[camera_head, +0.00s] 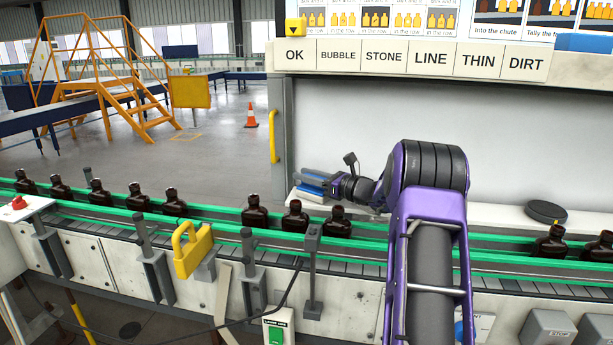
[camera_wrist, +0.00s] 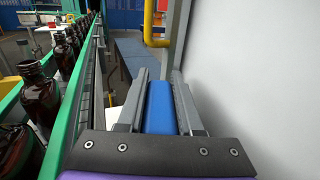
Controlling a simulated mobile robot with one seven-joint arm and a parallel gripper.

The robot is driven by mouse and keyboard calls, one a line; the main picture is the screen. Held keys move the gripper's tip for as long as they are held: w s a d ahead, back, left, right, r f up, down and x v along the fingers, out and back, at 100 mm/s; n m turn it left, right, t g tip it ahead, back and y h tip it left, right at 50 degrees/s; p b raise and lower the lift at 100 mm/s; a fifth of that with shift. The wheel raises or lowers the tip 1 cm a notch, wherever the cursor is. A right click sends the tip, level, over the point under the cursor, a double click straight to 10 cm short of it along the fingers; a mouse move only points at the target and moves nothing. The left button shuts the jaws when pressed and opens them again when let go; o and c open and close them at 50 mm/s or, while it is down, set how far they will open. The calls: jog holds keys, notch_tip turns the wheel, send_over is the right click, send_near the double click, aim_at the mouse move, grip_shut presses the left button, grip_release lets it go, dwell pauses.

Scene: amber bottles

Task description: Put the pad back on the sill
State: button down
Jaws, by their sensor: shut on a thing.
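The blue pad (camera_wrist: 160,106) lies lengthwise between the two grey fingers of my gripper (camera_wrist: 159,76) in the wrist view. The fingers are shut on its sides. In the head view my gripper (camera_head: 313,179) reaches left along the white sill (camera_head: 490,213), behind the bottle line. Blue shows at and just below the fingers there. I cannot tell whether the pad touches the sill or is held just above it. The pad's underside is hidden.
Dark amber bottles (camera_head: 255,213) stand on the conveyor with green rails (camera_head: 222,211), in front of the sill. A black round puck (camera_head: 546,211) sits on the sill at right. A white wall rises behind; a yellow handle (camera_head: 273,136) is at its left edge.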

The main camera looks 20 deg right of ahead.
jog(key=c, duration=0.6)
grip_release()
jog(key=v, duration=1.2)
jog(key=shift+b, duration=0.35)
